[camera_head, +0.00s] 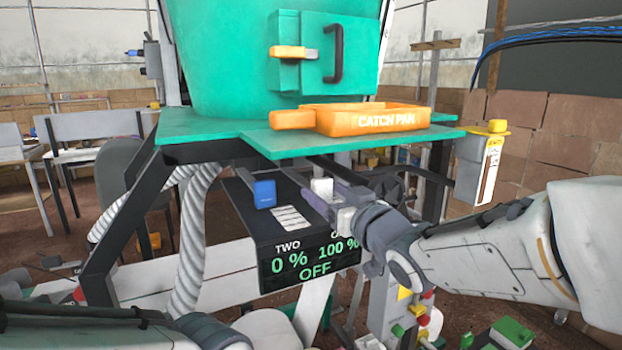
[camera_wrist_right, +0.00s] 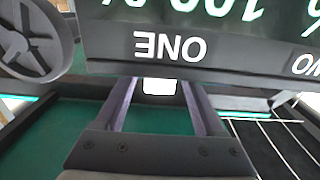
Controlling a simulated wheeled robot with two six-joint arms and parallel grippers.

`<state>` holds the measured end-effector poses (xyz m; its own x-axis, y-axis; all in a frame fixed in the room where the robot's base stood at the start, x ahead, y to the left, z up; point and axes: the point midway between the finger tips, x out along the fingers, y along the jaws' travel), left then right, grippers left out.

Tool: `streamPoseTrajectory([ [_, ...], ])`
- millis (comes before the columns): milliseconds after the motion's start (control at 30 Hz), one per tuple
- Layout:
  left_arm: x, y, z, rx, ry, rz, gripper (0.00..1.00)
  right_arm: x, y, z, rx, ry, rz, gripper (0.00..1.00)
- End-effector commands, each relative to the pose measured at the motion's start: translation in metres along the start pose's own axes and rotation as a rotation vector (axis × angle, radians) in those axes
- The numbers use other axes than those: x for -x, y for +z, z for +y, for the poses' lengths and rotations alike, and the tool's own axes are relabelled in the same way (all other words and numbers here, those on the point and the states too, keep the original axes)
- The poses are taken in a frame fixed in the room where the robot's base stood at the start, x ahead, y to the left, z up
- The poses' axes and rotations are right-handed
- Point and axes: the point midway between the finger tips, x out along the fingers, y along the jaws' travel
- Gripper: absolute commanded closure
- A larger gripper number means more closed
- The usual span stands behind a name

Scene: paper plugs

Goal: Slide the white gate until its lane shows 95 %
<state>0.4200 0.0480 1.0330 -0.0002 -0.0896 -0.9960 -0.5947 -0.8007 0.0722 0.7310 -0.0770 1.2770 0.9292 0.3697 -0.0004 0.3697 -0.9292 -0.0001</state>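The white gate's knob (camera_head: 322,187) stands on top of a black box with a display (camera_head: 308,262). The display reads 0 % under TWO, 100 % under a partly hidden label, and OFF below. My right gripper (camera_head: 296,166) reaches over the box from the right, its fingers on either side of the white knob. In the right wrist view the white knob (camera_wrist_right: 160,87) sits between the open fingers (camera_wrist_right: 160,90), with a gap on each side. The label ONE shows upside down there. My left gripper is not visible; only part of my left arm shows at lower left.
A blue knob (camera_head: 264,194) stands left of the white one on the box. A green machine (camera_head: 222,60) and an orange catch pan (camera_head: 370,122) are above. A ribbed hose (camera_head: 192,250) hangs at left. A control box with buttons (camera_head: 402,310) stands at lower right.

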Motion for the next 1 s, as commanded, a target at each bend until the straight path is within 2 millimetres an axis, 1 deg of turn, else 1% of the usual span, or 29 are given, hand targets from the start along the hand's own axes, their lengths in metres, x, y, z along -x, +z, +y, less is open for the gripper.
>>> streamPoseTrajectory([
  [33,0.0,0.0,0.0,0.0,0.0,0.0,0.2,0.0001,0.0,0.0001,0.0,0.0,0.0,0.52],
  [67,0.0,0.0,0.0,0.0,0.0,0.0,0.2,0.0001,0.0,0.0001,0.0,0.0,0.0,0.63],
  [100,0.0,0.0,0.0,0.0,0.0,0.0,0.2,0.0001,0.0,0.0001,0.0,0.0,0.0,0.79],
  [133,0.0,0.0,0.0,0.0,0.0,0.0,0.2,0.0001,0.0,0.0002,0.0,0.0,0.0,0.9],
  [167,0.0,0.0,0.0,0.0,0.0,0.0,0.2,0.0001,0.0,0.0002,0.0,0.0,0.0,0.99],
  [1000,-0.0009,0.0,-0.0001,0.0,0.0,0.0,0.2,-0.0019,-0.0005,0.0007,0.0,0.002,0.001,0.99],
])
